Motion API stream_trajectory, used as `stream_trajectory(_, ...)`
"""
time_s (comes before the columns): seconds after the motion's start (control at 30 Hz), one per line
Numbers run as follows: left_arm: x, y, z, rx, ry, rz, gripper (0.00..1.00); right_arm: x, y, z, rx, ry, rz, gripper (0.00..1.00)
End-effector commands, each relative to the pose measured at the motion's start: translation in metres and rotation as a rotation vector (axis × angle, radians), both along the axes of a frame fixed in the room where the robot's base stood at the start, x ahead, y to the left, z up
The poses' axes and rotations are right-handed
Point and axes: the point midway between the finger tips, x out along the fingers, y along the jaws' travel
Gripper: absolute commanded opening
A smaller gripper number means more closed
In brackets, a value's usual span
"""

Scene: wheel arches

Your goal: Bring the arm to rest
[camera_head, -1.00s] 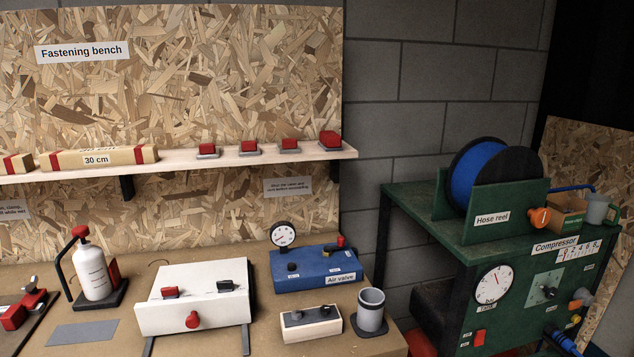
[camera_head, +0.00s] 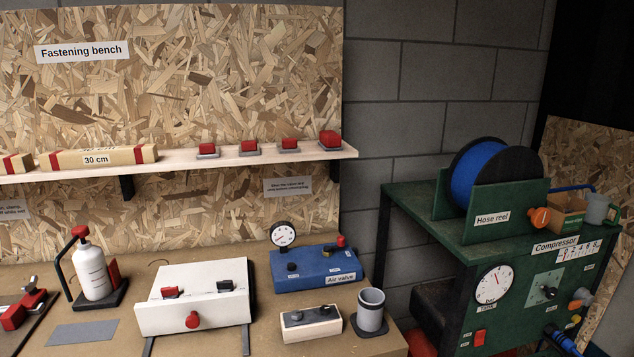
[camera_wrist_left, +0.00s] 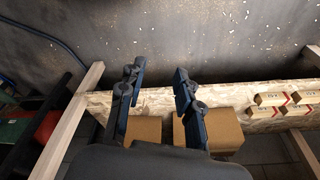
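My left gripper (camera_wrist_left: 156,92) shows in the left wrist view with its two dark fingers spread apart and nothing between them. It is above or in front of a chipboard shelf (camera_wrist_left: 240,97) and cardboard boxes (camera_wrist_left: 143,130); how far away they are I cannot tell. Neither gripper shows in the head view. My right gripper is out of sight.
In the head view, the bench (camera_head: 95,338) holds a white box (camera_head: 200,295), a blue air valve unit (camera_head: 312,269), a grey cup (camera_head: 370,312) and a white bottle (camera_head: 93,272). A green compressor stand (camera_head: 460,230) with a hose reel (camera_head: 478,175) stands at the right.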

Motion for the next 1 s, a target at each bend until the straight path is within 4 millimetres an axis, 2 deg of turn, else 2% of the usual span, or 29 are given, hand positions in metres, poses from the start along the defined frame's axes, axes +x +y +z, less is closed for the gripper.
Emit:
stream_trajectory(0.03,-0.013,0.002,-0.024,0.003,0.020,-0.002,0.34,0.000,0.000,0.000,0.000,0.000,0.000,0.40)
stream_trajectory(0.2,-0.060,0.009,-0.091,0.007,0.056,-0.011,0.34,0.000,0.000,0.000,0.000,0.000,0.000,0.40)
stream_trajectory(0.3,-0.092,0.015,-0.121,0.010,0.075,-0.015,0.34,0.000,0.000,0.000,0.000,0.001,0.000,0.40)
stream_trajectory(0.4,-0.123,0.020,-0.143,0.012,0.091,-0.019,0.34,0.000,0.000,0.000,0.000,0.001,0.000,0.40)
stream_trajectory(0.5,-0.147,0.025,-0.156,0.014,0.103,-0.023,0.34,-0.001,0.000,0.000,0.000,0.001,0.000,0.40)
stream_trajectory(0.6,-0.162,0.029,-0.162,0.016,0.109,-0.025,0.34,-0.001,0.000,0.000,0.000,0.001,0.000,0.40)
stream_trajectory(0.73,-0.170,0.030,-0.165,0.016,0.110,-0.026,0.34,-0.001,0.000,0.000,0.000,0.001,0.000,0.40)
stream_trajectory(1.0,-0.170,0.030,-0.165,0.017,0.111,-0.026,0.34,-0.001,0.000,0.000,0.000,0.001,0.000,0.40)
